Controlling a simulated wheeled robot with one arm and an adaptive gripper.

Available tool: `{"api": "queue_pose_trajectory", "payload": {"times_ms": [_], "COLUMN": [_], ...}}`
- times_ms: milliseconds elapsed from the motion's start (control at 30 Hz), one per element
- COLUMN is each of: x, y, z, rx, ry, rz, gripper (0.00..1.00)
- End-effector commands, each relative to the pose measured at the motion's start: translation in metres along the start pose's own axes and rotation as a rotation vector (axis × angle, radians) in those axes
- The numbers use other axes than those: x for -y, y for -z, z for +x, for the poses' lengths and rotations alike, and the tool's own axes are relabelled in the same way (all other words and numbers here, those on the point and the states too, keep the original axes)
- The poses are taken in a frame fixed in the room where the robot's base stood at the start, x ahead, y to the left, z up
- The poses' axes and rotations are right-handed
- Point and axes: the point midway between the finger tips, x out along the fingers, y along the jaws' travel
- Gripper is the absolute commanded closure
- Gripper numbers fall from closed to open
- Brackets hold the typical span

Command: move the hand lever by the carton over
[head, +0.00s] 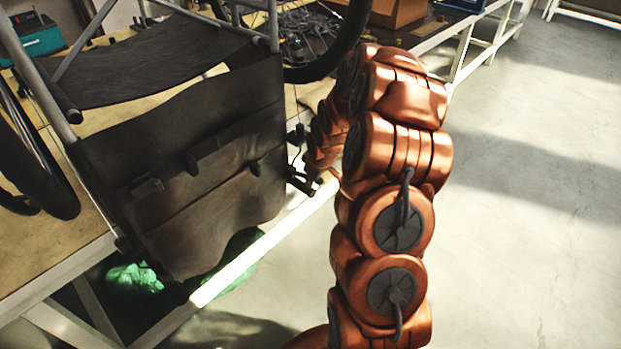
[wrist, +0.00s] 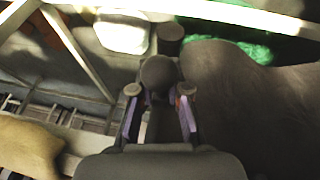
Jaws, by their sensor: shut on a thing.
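My gripper (head: 308,180) is at the right side of the wheelchair's dark backrest (head: 215,160), above the table's near edge; its fingers are small and partly dark there. In the wrist view my gripper (wrist: 160,92) is closed around a dark, round-ended piece, which I take to be the hand lever (wrist: 158,72). Most of the lever is hidden between the fingers. A dark cylindrical end (wrist: 170,40) shows just beyond it; I cannot tell whether the two touch. The brown carton (head: 392,12) stands far back on the table, away from my gripper.
The wheelchair's dark seat (head: 150,70), metal frame (head: 35,70) and wheels fill the left. Green bags (head: 130,283) lie below the table edge (head: 265,245). A teal box (head: 38,38) is at the far left. The floor (head: 540,200) at right is clear.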

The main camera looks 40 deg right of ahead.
Motion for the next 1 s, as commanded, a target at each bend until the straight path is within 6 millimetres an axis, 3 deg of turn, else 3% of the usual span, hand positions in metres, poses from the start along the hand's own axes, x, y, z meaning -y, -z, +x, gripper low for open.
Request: {"api": "queue_pose_trajectory", "payload": {"times_ms": [133, 667, 700, 900, 1000], "x": [0.0014, 0.0036, 0.0037, 0.0042, 0.0044], "y": [-0.0090, -0.0109, -0.0110, -0.0090, -0.0079], "z": [0.0084, 0.0116, 0.0117, 0.0113, 0.0110], "rx": [-0.064, -0.121, -0.121, -0.123, -0.125], "ry": [-0.006, -0.012, -0.011, -0.012, -0.013], "rz": [0.014, 0.023, 0.023, 0.021, 0.020], "gripper": [1.00, 1.00, 0.82, 0.61, 0.59]}}
